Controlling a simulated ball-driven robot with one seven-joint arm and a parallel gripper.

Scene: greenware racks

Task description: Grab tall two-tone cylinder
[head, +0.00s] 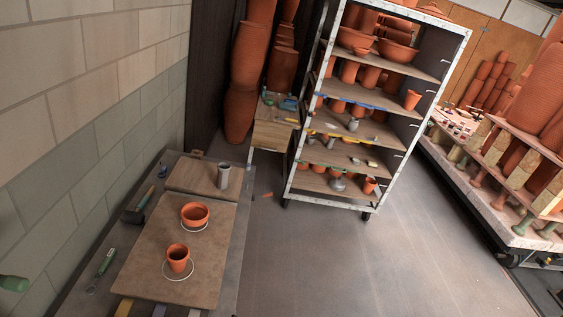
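A tall, narrow grey cylinder (223,176) stands upright on a wooden board (190,173) at the far end of the low table on the left. It has a paler body and a darker top, and it is the thing here that best fits the two-tone cylinder. The floor shows behind its upper part. My gripper is not in view, so I cannot tell whether it is open or shut.
Nearer on the table, a larger board (150,262) holds a terracotta bowl (195,215) and a terracotta cup (178,258). A black-headed mallet (134,215) lies by the wall. A wheeled rack (300,183) of pots stands beyond. The floor (330,265) right of the table is clear.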

